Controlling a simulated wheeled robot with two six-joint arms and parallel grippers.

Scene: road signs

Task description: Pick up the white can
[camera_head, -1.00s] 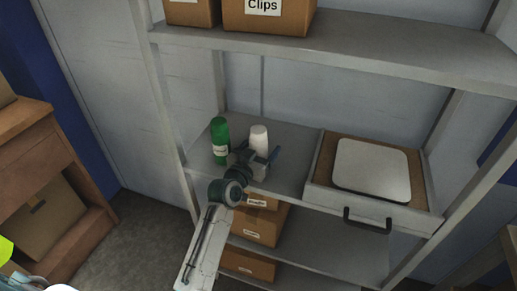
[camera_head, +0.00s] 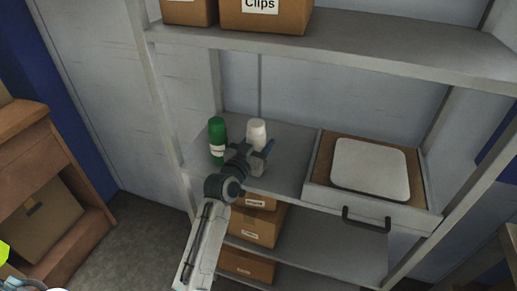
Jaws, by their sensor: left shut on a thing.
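The white can (camera_head: 257,130) stands upright on the grey middle shelf, to the right of a green bottle (camera_head: 217,137). My left gripper (camera_head: 258,155) reaches in from the front and is shut on the white can, with its fingers across the can's middle. The fingers and wrist hide part of the can's body. I cannot tell whether the can's base touches the shelf. My right gripper is not in view.
A drawer tray (camera_head: 361,210) with a white square-topped thing (camera_head: 371,169) sits at the right on the same shelf (camera_head: 291,150). Cardboard boxes (camera_head: 257,226) lie below. The upper shelf (camera_head: 350,45) bears boxes, one labelled Clips (camera_head: 265,16).

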